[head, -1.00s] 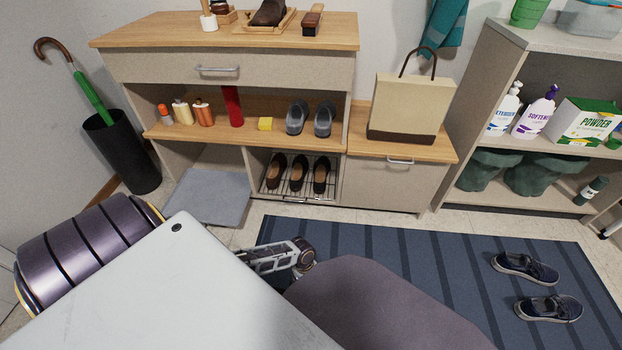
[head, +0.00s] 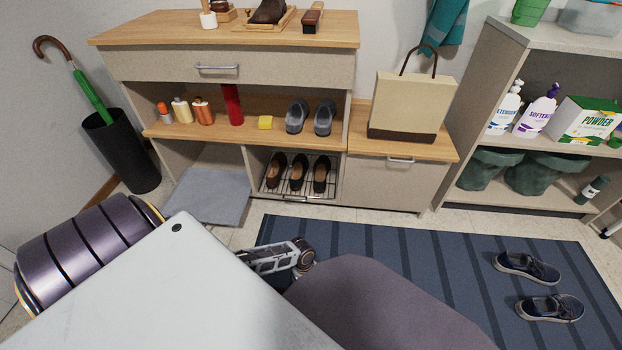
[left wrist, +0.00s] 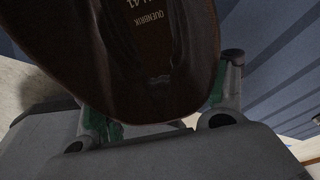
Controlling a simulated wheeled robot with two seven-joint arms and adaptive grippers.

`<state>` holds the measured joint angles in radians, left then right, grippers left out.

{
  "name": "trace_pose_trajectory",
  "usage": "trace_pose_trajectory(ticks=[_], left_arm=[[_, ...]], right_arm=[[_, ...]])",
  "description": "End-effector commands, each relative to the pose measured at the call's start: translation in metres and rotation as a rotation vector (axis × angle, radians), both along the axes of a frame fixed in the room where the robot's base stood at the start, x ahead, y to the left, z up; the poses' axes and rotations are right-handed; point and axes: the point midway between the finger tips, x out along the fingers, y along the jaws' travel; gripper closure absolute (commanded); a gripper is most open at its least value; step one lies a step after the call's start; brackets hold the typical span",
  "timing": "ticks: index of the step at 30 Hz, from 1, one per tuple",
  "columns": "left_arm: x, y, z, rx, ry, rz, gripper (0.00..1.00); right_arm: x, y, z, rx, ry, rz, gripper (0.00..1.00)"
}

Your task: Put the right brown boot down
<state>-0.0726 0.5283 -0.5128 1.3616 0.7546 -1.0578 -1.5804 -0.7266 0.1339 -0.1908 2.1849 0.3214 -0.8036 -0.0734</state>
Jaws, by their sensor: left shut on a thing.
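The brown boot (left wrist: 150,55) fills the upper middle of the left wrist view, very close to the camera. It is dark brown, with pale lettering inside its opening. My left gripper (left wrist: 165,112) is shut on it, with a finger at each side and green showing on the fingers. The boot's lower part and whatever lies under it are hidden. In the head view I cannot make out the held boot behind my own arm parts. My right gripper is not in view.
A striped blue mat (head: 420,255) covers the floor, with two dark sneakers (head: 527,267) at its right. A wire rack (head: 300,193) in the cabinet holds three brown shoes. A grey mat (head: 207,193) lies left of it. A dark umbrella stand (head: 123,155) stands far left.

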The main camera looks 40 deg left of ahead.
Motion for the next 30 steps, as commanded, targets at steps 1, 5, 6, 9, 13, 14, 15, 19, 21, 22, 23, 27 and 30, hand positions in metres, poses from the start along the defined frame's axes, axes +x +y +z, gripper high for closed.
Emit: trace_pose_trajectory(ticks=[1,5,6,9,13,14,15,19,21,22,23,27,30], left_arm=[[0.0010,-0.0004,-0.0003,-0.001,-0.002,0.000,1.00],[0.0010,-0.0005,-0.0017,-0.001,-0.002,0.000,1.00],[0.0010,-0.0005,-0.0015,-0.001,-0.002,0.000,0.27],[0.0009,-0.0003,-0.0013,-0.001,-0.002,0.000,0.14],[0.0006,-0.0003,-0.0014,0.000,-0.001,0.000,0.03],[0.0007,-0.0002,-0.0015,0.000,-0.001,0.000,0.03],[0.0006,-0.0002,-0.0015,0.000,-0.001,0.000,0.03],[0.0004,-0.0001,-0.0017,0.000,-0.001,0.000,0.03],[-0.0006,0.0002,-0.0023,0.000,0.001,0.000,0.03],[-0.0006,0.0002,-0.0022,0.000,0.001,0.000,0.03],[-0.0006,0.0002,-0.0021,0.000,0.001,0.000,0.03],[0.0000,0.0010,0.0003,0.001,0.000,0.000,0.03],[0.0006,0.0022,0.0042,0.001,0.000,0.000,0.03]], right_arm=[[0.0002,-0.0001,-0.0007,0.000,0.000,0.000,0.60],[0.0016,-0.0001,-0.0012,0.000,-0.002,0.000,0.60],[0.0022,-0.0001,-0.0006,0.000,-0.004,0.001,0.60],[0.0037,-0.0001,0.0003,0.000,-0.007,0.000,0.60],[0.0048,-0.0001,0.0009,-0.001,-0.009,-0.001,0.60],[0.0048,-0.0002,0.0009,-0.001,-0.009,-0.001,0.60],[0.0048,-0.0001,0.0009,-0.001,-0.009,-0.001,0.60],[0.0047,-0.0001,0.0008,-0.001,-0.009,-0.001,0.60],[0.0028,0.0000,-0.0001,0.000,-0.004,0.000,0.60],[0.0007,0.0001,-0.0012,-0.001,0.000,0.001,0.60],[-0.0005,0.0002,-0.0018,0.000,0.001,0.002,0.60],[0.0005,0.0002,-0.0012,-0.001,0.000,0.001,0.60],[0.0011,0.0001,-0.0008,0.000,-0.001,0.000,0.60]])
